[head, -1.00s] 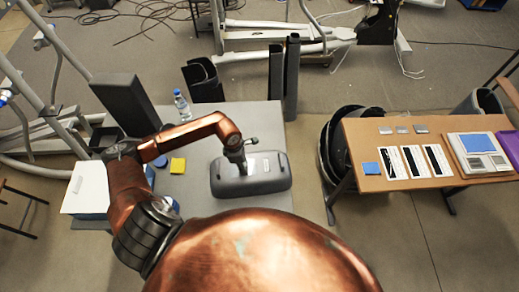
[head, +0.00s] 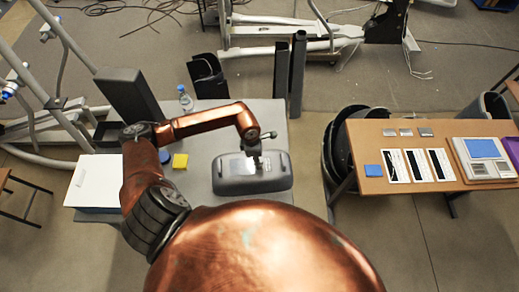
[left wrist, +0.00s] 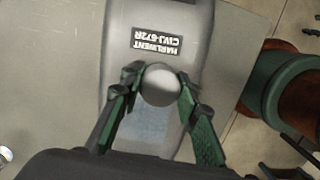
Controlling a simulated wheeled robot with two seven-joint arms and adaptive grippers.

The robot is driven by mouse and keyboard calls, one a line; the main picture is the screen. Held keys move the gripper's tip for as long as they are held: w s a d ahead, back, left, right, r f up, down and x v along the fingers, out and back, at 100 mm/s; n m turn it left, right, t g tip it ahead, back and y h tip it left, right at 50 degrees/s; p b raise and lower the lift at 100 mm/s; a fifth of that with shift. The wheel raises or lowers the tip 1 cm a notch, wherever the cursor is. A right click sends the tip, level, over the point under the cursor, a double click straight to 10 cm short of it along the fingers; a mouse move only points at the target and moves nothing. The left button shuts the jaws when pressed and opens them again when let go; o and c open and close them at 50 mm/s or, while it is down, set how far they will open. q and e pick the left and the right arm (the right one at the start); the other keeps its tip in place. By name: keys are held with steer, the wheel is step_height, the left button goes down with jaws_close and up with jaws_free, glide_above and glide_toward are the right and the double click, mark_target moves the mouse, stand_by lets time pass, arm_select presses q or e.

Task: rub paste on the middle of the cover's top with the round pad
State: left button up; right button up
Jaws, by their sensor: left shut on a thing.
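The cover (head: 226,181), a grey rounded housing, lies on the grey table. My left gripper (head: 257,160) is over its top, right of the middle in the head view. In the left wrist view my left gripper (left wrist: 158,82) is shut on the round pad (left wrist: 160,86), seen as a grey ball-like top between the fingers. The cover (left wrist: 120,25) lies beneath it, with a dark label and a paler bluish patch (left wrist: 145,135). The pad's underside is hidden, so I cannot tell whether it touches the cover. My right gripper is not in view.
On the grey table (head: 205,145) stand a yellow block (head: 180,161), a blue-capped item (head: 164,156) and a water bottle (head: 185,98). Dark upright tubes (head: 297,75) stand behind. A wooden table (head: 385,130) with cards and a scale is at the right.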

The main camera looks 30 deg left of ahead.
arm_select(q)
step_height(320, 180, up, 4)
steer(key=shift+w+r+p, duration=0.1)
steer(key=shift+p, duration=0.8)
steer(key=shift+r, duration=0.25)
steer(key=shift+d, duration=0.1)
